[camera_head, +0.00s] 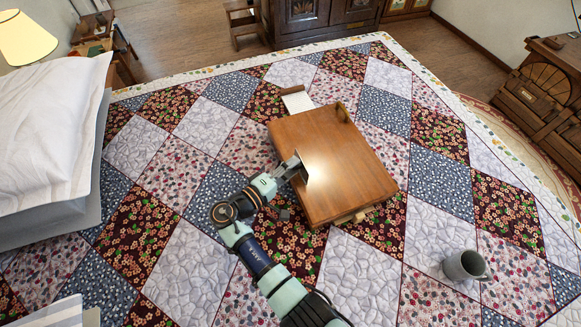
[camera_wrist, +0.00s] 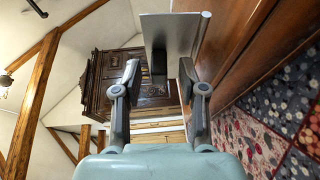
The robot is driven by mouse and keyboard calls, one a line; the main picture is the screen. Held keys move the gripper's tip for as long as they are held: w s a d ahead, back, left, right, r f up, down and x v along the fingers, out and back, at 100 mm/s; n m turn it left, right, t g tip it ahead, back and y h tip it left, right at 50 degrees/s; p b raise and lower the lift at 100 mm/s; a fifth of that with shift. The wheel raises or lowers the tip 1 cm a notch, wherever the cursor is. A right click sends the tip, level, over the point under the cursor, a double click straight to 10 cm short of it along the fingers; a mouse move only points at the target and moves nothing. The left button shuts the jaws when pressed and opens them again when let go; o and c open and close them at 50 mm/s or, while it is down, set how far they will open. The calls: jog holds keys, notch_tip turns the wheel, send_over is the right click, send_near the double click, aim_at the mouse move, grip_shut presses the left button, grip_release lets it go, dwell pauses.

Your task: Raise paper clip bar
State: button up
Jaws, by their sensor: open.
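A wooden board or box (camera_head: 345,170) lies on the patchwork quilt. A grey metal plate (camera_head: 303,167) stands at its left edge; I take it to be the paper clip bar, but cannot be sure. In the wrist view the plate (camera_wrist: 168,33) is straight ahead, with a thin rod along its right edge and a dark tab below it. My gripper (camera_head: 290,166) is at the left side of the board, close to the plate. In the wrist view my gripper (camera_wrist: 158,75) is open, its fingers either side of the dark tab. I cannot tell whether they touch it.
A wooden roll (camera_head: 343,112) and a white sheet (camera_head: 297,100) are at the board's far end. A grey mug (camera_head: 465,266) stands on the quilt at the lower right. A white pillow (camera_head: 45,135) is at the left. The quilt right of the board is clear.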

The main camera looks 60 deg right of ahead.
jog(key=f+v, duration=0.1)
jog(key=v, duration=1.1)
jog(key=shift+r, duration=0.45)
jog(key=w+a+t+y, duration=0.3)
jog(key=a+t+y, duration=0.5)
jog(key=a+t, duration=0.1)
jog(key=s+a+r+n+t+y, duration=0.4)
jog(key=a+r+t+y, duration=0.45)
jog(key=a+r, duration=0.7)
notch_tip(320, 180, up, 18)
jog(key=p, duration=1.9)
jog(key=shift+m+p, duration=0.3)
